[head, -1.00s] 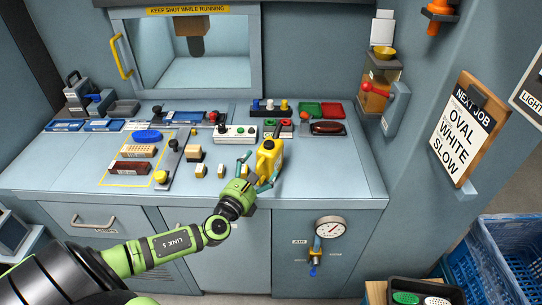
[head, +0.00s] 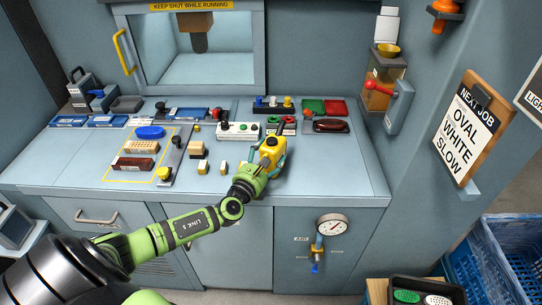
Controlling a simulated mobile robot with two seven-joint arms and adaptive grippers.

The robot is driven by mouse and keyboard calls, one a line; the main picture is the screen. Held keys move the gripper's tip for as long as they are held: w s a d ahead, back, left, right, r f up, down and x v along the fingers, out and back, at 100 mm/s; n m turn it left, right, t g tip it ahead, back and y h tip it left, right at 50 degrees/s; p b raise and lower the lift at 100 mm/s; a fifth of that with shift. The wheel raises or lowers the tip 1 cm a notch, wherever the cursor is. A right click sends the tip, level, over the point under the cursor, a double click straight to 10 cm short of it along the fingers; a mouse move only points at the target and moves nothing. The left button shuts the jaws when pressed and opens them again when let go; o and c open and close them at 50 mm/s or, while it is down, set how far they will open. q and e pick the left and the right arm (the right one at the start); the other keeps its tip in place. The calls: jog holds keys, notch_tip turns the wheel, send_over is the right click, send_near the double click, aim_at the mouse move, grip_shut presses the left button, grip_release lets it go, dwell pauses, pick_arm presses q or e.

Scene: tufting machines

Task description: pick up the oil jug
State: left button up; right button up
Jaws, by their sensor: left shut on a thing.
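The oil jug (head: 270,147) is yellow with a dark spot on top. It is at the front right part of the grey-blue worktop (head: 325,178). My left gripper (head: 270,158) reaches in from the front and is shut on the jug, with its fingers along the jug's sides. The gripper and wrist hide the jug's lower part, so I cannot tell whether its base touches the worktop. My right gripper is out of view.
A control box with coloured buttons (head: 238,130) stands just left of the jug. Small wooden blocks (head: 203,167) and a yellow-outlined area with brushes (head: 140,147) lie further left. A red-handled dispenser (head: 385,88) is on the right wall. The worktop's right front is clear.

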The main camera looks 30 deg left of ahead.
aim_at(263, 152)
pick_arm(q)
notch_tip(263, 152, up, 4)
jog(key=shift+r+p, duration=0.1)
jog(key=shift+p, duration=0.6)
jog(key=s+d+r+p, duration=0.1)
jog(key=s+d+r, duration=0.2)
jog(key=d+r, duration=0.4)
jog(key=shift+s+d+p, duration=0.15)
jog(key=shift+d+p, duration=0.25)
jog(key=shift+d, duration=1.7)
